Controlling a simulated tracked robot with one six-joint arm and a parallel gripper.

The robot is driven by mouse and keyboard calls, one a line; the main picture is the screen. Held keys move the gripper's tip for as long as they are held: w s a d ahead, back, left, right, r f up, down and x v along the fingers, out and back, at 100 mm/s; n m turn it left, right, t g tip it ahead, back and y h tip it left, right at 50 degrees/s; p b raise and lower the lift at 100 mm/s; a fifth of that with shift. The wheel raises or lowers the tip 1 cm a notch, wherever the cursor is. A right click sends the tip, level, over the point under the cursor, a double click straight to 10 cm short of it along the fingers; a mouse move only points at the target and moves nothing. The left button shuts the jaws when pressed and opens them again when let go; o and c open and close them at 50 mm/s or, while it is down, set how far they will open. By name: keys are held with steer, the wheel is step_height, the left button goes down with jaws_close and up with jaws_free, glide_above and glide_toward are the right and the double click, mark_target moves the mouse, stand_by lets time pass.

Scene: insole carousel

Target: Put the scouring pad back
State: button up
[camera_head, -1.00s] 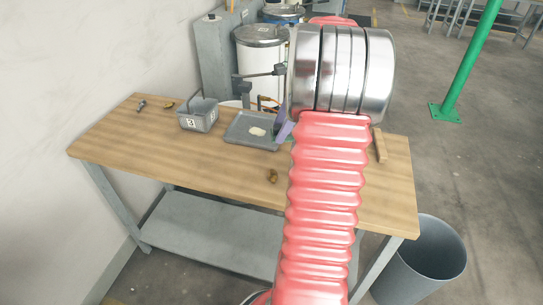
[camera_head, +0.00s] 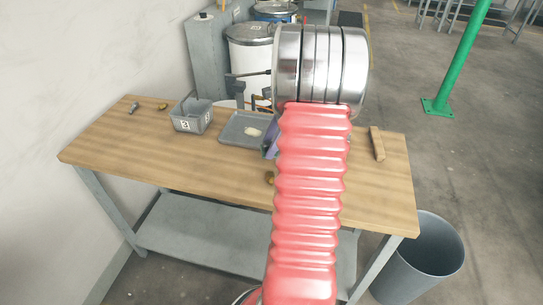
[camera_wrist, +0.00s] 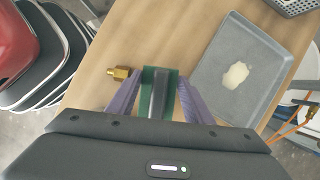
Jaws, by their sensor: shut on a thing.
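The green scouring pad (camera_wrist: 148,92) sits between the purple fingers of my gripper (camera_wrist: 158,85) in the wrist view. My gripper is shut on it, with a dark grey strip showing beside the green. The pad is over the wooden table, and I cannot tell how far above it. In the head view my arm hides the pad, and only a bit of purple finger shows near the grey tray (camera_head: 231,139). The tray also shows in the wrist view (camera_wrist: 215,85), right of the gripper, with a pale patch (camera_wrist: 236,75) on it.
A brass fitting (camera_wrist: 117,73) lies just left of the gripper. On the table (camera_head: 120,160) are a grey bin marked 3 (camera_head: 192,116), small parts at the back left and a wooden block (camera_head: 377,143). A waste bin (camera_head: 425,260) stands at the right. The table's front left is clear.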

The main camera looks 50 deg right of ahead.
steer(key=shift+f, duration=0.65)
steer(key=shift+f, duration=1.85)
steer(key=shift+f, duration=0.1)
steer(key=o, duration=0.7)
steer(key=shift+c, duration=0.2)
steer(key=v, duration=1.2)
